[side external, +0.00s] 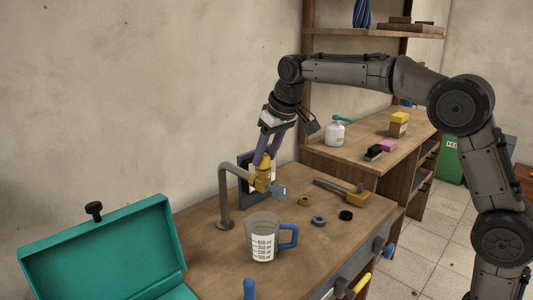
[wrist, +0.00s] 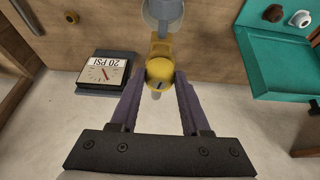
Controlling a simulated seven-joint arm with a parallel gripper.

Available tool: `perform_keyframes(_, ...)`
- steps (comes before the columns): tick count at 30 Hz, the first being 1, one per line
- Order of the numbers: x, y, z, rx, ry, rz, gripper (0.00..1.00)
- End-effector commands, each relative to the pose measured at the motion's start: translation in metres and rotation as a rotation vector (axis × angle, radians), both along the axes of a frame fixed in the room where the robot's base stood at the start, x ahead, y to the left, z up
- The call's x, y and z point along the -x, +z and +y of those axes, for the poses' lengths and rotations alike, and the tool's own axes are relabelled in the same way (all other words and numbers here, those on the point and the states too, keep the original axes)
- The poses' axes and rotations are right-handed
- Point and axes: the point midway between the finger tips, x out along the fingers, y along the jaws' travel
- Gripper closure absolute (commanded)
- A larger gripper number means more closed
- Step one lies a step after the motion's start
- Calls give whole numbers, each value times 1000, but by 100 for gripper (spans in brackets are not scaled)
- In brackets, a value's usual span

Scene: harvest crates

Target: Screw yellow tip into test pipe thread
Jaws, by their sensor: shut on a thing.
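My gripper (side external: 264,160) points down with its purple fingers shut on a yellow tip (side external: 262,178). In the wrist view the yellow tip (wrist: 160,70) sits between the fingertips (wrist: 160,82), with a dark slot on its face. The bent grey test pipe (side external: 222,196) rises from the bench, and its upper arm ends at the yellow tip. A small grey piece (side external: 281,192) shows at the tip's right side. The thread is hidden, so I cannot tell whether the tip is seated in it.
A measuring jug (side external: 263,247) with a blue handle stands in front of the pipe. A gauge marked 20 PSI (wrist: 103,73) is behind. A brass ring (side external: 304,201), grey ring (side external: 318,221), black ring (side external: 346,215) and yellow-ended tool (side external: 355,197) lie right. An open teal box (side external: 105,250) is left.

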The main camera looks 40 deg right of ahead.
Motion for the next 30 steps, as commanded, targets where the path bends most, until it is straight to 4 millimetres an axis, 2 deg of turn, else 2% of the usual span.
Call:
perform_keyframes(9,0,0,0,1,-18,0,85)
perform_keyframes(16,0,0,2,1,-140,1,85)
perform_keyframes(26,0,-1,1,1,-166,1,85)
perform_keyframes(30,-1,-1,3,2,-233,1,85)
